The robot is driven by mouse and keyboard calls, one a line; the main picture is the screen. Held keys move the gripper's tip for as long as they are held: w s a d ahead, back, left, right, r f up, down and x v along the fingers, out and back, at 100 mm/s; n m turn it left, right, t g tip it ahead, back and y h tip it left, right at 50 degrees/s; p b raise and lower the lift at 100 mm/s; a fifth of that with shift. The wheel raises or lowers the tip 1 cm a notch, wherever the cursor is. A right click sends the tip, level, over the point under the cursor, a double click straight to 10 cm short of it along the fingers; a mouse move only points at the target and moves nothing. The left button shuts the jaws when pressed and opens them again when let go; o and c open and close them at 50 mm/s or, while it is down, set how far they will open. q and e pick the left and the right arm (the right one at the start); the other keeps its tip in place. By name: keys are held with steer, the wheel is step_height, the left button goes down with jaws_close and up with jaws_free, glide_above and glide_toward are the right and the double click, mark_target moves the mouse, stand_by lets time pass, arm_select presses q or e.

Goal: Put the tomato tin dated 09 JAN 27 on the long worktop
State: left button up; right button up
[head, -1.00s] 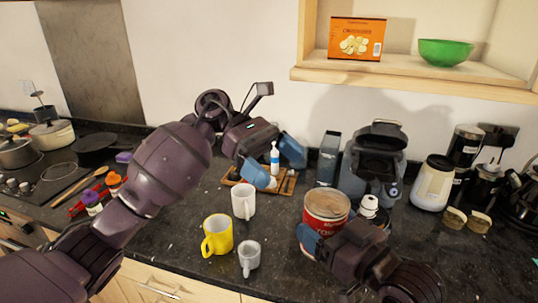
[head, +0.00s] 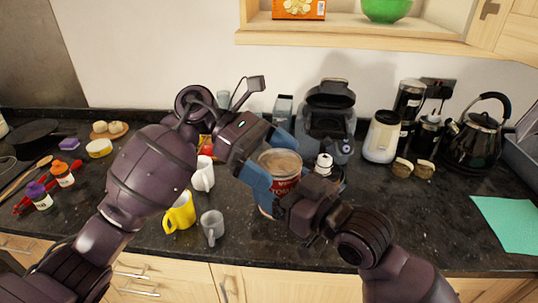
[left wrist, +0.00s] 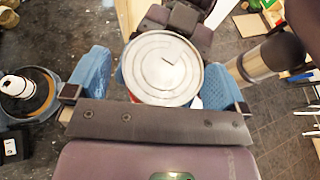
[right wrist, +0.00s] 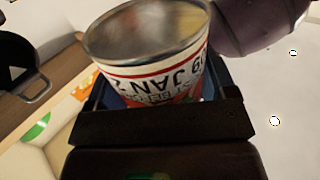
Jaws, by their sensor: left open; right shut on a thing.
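The tomato tin (head: 284,184) is a red and white can with a metal end. My right gripper (head: 283,202) is shut on it; the gap below cannot be judged. In the right wrist view the tin (right wrist: 150,70) shows upside-down print with "09 JAN 2"; the end of the date is cut off. My left gripper (head: 270,164) is open at the tin. In the left wrist view the tin's round end (left wrist: 162,68) lies between its two blue fingers, with gaps visible at the sides. The dark granite worktop (head: 430,215) runs along the wall.
A white mug (head: 203,175), yellow mug (head: 180,212) and grey mug (head: 212,228) stand left of the tin. A coffee machine (head: 326,120) stands behind it. A white canister (head: 382,137) and kettle (head: 475,138) are further right. The front right worktop is clear up to a green mat (head: 510,222).

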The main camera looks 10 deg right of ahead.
arm_select(q)
steer(key=shift+c, duration=0.2)
steer(key=c, duration=0.9)
steer(key=shift+c, duration=1.1)
arm_select(e)
steer(key=o, duration=1.2)
steer(key=shift+c, duration=0.2)
steer(key=shift+s+d, duration=0.1)
